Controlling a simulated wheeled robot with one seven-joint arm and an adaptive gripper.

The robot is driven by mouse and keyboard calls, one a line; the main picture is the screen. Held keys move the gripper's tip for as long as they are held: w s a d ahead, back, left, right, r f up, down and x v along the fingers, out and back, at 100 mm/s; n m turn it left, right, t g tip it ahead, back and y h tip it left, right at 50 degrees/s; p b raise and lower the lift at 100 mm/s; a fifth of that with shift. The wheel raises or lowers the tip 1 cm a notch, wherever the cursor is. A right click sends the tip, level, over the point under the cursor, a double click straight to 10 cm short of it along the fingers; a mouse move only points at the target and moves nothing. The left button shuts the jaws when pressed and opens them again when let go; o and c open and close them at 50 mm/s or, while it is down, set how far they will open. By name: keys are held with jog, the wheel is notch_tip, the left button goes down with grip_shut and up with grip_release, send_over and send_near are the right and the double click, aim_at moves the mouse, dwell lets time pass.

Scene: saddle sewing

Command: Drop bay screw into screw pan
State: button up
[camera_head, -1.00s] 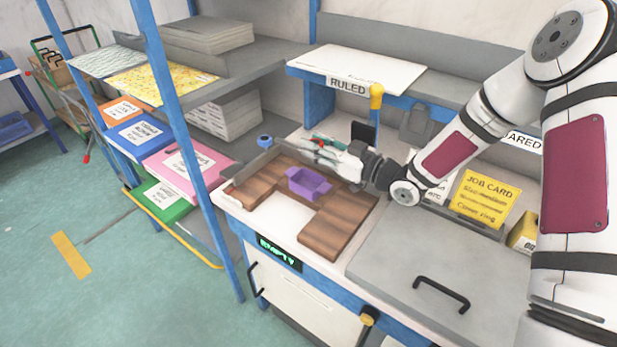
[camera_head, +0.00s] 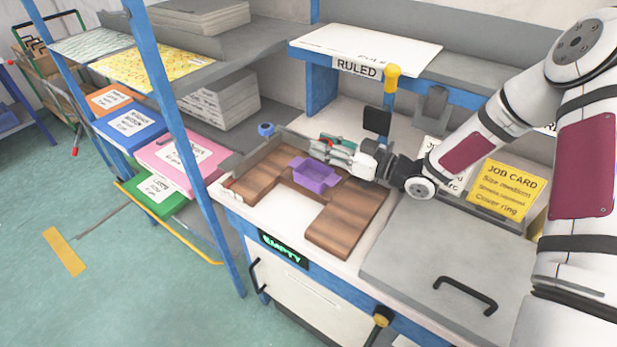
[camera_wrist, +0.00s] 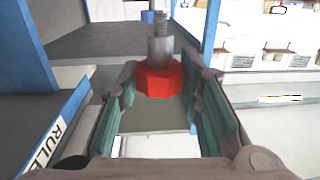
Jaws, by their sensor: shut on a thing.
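The bay screw (camera_wrist: 160,78) shows in the wrist view as a red head with a grey shaft. My gripper (camera_wrist: 160,92) is shut on its red head between teal finger pads. In the head view my gripper (camera_head: 333,149) is above the back of the brown wooden fixture, just behind and right of a small purple pan (camera_head: 316,174), which looks like the screw pan. The screw is too small to make out clearly there. The inside of the pan looks empty, but its floor is only partly visible.
A wooden U-shaped fixture (camera_head: 345,222) surrounds the pan. A grey lidded surface (camera_head: 440,260) with a black handle lies to the right. A yellow-topped post (camera_head: 392,78) and a raised RULED shelf (camera_head: 365,50) stand behind. A blue-framed rack (camera_head: 180,130) stands left.

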jog(key=shift+s+a+f, duration=0.15)
jog(key=shift+f, duration=0.15)
jog(key=shift+s+r, duration=0.1)
jog(key=shift+s, duration=0.05)
jog(key=o, duration=1.2)
jog(key=shift+s+a, duration=0.1)
jog(key=shift+a, duration=0.05)
jog(key=v, duration=1.2)
jog(key=shift+r, duration=0.1)
